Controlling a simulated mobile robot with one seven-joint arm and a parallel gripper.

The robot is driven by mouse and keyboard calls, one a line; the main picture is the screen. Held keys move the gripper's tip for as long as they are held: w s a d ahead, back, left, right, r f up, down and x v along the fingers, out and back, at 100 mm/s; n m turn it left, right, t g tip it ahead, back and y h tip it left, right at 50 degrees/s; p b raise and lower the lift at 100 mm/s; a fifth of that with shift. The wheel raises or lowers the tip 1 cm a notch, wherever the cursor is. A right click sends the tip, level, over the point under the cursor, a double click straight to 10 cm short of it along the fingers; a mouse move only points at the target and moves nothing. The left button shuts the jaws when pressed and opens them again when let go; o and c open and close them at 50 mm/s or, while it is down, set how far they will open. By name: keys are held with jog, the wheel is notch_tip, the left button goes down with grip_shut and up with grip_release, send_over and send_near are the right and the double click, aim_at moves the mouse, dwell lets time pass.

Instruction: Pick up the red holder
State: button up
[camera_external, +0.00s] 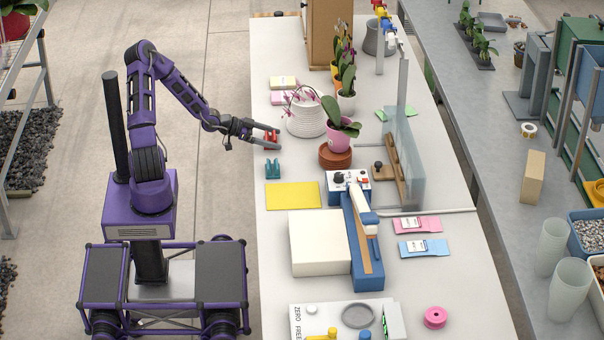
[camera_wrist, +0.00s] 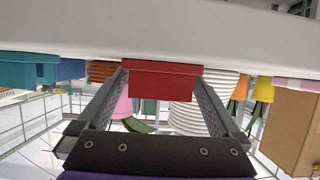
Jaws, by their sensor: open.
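The red holder (camera_external: 271,136) stands on the white bench near its left edge, partly covered by my gripper in the external view. In the wrist view the red holder (camera_wrist: 160,82) is in the middle, between the two fingers. My gripper (camera_external: 267,138) reaches in from the left, low over the bench edge, with its jaws open. In the wrist view my gripper (camera_wrist: 161,90) has one finger on each side of the holder, with gaps showing beside its lower part. Whether a fingertip touches it is unclear.
A teal holder (camera_external: 273,169) stands just in front of the red one. A white ribbed pot (camera_external: 306,120) with an orchid is close to the right. A terracotta pot (camera_external: 335,156) and a yellow mat (camera_external: 292,196) are nearby.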

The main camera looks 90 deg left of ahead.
jog(key=c, duration=1.3)
